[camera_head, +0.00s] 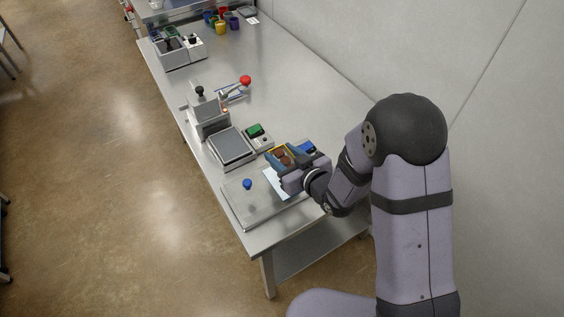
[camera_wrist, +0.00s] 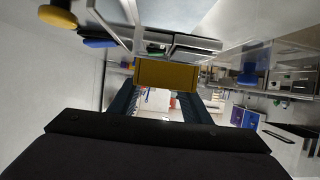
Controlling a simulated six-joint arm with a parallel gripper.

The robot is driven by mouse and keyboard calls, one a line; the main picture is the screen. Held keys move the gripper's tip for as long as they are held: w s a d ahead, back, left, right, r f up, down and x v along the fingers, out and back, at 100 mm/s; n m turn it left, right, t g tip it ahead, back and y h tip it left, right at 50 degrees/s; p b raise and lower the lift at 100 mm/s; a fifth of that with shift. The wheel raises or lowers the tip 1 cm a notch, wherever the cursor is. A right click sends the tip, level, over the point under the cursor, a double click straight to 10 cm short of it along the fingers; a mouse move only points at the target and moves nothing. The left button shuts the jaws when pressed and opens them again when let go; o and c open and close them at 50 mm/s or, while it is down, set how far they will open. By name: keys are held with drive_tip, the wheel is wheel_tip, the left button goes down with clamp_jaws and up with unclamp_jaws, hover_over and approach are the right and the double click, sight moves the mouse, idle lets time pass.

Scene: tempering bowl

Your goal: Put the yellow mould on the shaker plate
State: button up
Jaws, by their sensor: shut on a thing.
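The yellow mould (camera_head: 271,154) holds several brown pieces, and its plain yellow side shows in the wrist view (camera_wrist: 166,74). My gripper (camera_head: 284,158) is shut on the mould, with a blue finger on either side of it; the fingers also show in the wrist view (camera_wrist: 160,98). The shaker plate (camera_head: 230,145) is a bare grey square on a low machine, to the left of the mould and apart from it. I cannot tell how high the mould is above the surface.
A box with a green top (camera_head: 254,131) stands just right of the shaker plate. In front lies a flat metal slab (camera_head: 245,205) with a blue knob (camera_head: 248,184) and a pale sheet (camera_head: 272,180). A red-knobbed lever (camera_head: 245,80) rises behind. Several coloured cups (camera_head: 221,27) stand at the far end.

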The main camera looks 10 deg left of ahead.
drive_tip(key=shift+r, duration=1.3)
